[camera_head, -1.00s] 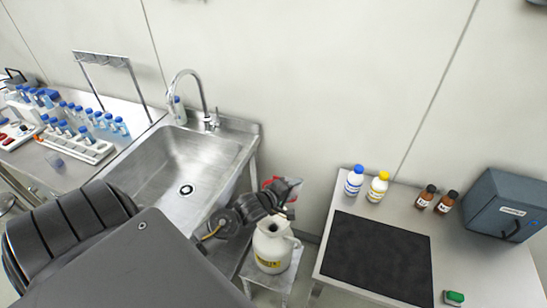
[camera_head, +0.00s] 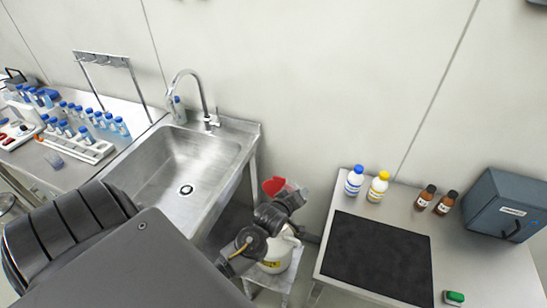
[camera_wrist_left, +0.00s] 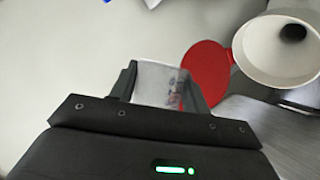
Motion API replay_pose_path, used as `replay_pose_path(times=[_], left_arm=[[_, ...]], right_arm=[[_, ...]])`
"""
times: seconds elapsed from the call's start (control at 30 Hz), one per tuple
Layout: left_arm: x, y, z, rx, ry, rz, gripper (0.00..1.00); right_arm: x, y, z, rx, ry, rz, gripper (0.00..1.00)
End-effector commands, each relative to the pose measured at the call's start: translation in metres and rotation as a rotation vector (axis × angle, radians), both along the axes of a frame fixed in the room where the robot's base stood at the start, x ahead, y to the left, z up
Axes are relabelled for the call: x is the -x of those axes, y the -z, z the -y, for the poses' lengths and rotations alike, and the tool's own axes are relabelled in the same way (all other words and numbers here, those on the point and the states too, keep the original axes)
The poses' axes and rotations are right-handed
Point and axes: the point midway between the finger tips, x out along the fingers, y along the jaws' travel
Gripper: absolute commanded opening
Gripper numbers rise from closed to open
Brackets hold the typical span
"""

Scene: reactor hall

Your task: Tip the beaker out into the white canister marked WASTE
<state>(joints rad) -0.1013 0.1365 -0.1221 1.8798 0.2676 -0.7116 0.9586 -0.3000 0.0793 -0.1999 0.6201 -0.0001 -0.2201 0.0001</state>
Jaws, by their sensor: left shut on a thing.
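The white canister (camera_head: 270,266) with a yellow label stands on a low stand between the sink and the right bench. My left arm partly covers it in the head view. In the left wrist view, its round white mouth (camera_wrist_left: 262,50) with a dark opening shows at upper right, beside a red disc (camera_wrist_left: 205,70). My left gripper (camera_head: 290,197) is above the canister, shut on the clear beaker (camera_wrist_left: 156,84). The beaker is between the fingers in the wrist view (camera_wrist_left: 160,80), apart from the mouth in that picture. Its contents cannot be made out. My right gripper is not in view.
A steel sink (camera_head: 222,157) with a tap lies left of the canister. The right bench (camera_head: 470,255) carries a black mat (camera_head: 375,257), several bottles and a grey box (camera_head: 505,205). The left bench holds racks of blue-capped tubes (camera_head: 85,145).

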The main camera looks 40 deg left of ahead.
Motion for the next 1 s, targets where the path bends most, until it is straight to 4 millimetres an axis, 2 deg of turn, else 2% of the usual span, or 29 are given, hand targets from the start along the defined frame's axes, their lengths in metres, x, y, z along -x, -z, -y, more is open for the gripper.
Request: replay_pose_path(times=[0.2,0.8,1.0], left_arm=[[-0.002,0.009,0.004,-0.154,-0.001,-0.041,0.22],[-0.011,0.031,0.037,-0.644,0.004,-0.163,0.22],[-0.012,0.035,0.042,-0.751,0.004,-0.191,0.22]], right_arm=[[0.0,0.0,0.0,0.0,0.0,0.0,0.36],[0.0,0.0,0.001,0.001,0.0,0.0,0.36],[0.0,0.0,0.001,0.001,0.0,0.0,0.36]])
